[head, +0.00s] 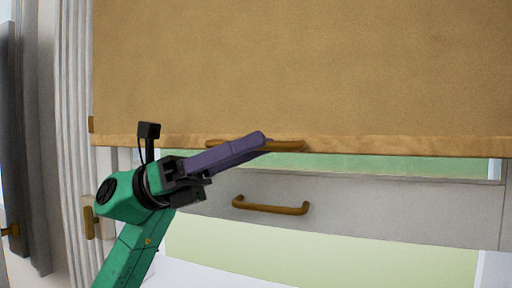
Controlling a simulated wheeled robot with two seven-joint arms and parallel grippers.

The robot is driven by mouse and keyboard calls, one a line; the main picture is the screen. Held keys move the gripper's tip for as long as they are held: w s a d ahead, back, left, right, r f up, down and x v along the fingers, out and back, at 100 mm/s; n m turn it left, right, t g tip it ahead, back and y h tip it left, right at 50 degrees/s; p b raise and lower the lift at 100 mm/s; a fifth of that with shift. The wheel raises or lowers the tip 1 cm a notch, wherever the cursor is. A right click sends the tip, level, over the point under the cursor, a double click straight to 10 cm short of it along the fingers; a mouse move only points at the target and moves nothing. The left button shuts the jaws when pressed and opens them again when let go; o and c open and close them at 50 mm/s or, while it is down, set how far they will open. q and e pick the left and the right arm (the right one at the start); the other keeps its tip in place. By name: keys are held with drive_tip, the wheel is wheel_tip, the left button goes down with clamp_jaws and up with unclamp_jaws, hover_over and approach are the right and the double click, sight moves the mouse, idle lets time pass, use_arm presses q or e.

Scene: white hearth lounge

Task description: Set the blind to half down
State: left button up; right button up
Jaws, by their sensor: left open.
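The tan blind (300,70) fills the upper part of the head view. Its lower edge is a wooden bar (400,145), which hangs a little above a white rail. A brown handle (287,146) is on this bar. My left gripper (262,140) is at the handle, and its purple fingers overlap the handle's middle in the picture. The left gripper is open. Whether the fingers touch the handle or go around it cannot be told. The fingers hide part of the handle. My right gripper is not in view.
Below the bar is a white rail (350,195) with a second brown handle (270,207). Pale green panes (300,248) show above and below this rail. White frame mouldings (75,120) and a dark panel (20,150) stand at the left.

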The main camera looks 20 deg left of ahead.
use_arm(q)
drive_tip(key=b+v, duration=0.2)
drive_tip(key=v, duration=1.1)
drive_tip(key=shift+a, duration=0.3)
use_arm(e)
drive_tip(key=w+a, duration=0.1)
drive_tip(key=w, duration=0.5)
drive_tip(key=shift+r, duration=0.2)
use_arm(q)
drive_tip(key=shift+f, duration=0.1)
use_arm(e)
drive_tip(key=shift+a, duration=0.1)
